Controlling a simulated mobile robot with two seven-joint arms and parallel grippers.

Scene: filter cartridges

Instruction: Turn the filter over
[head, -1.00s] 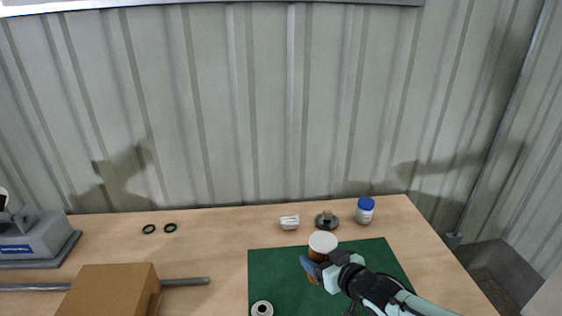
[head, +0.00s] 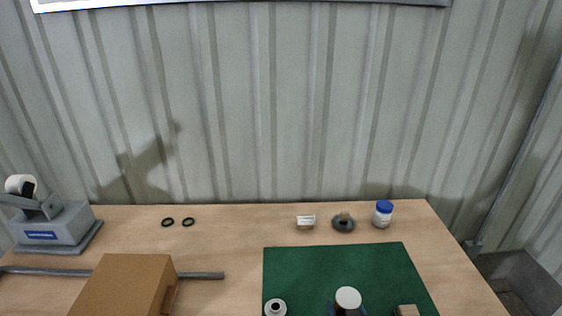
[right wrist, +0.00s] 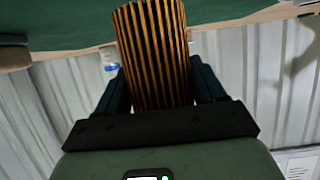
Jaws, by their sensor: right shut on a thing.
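The filter is a pleated brown-orange cylinder with a white end cap. In the head view its white cap (head: 348,297) faces up near the bottom edge, over the green mat (head: 330,262). In the right wrist view the filter's pleats (right wrist: 152,55) fill the space between the two dark fingers of my right gripper (right wrist: 155,90), which is shut on it. In the head view only a small bluish part of this gripper (head: 333,308) shows beside the filter. My left gripper is not in view.
A white ring-shaped part (head: 275,307) sits at the mat's left edge. A tan block (head: 406,310) shows at the bottom. A cardboard box (head: 122,285) stands left.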

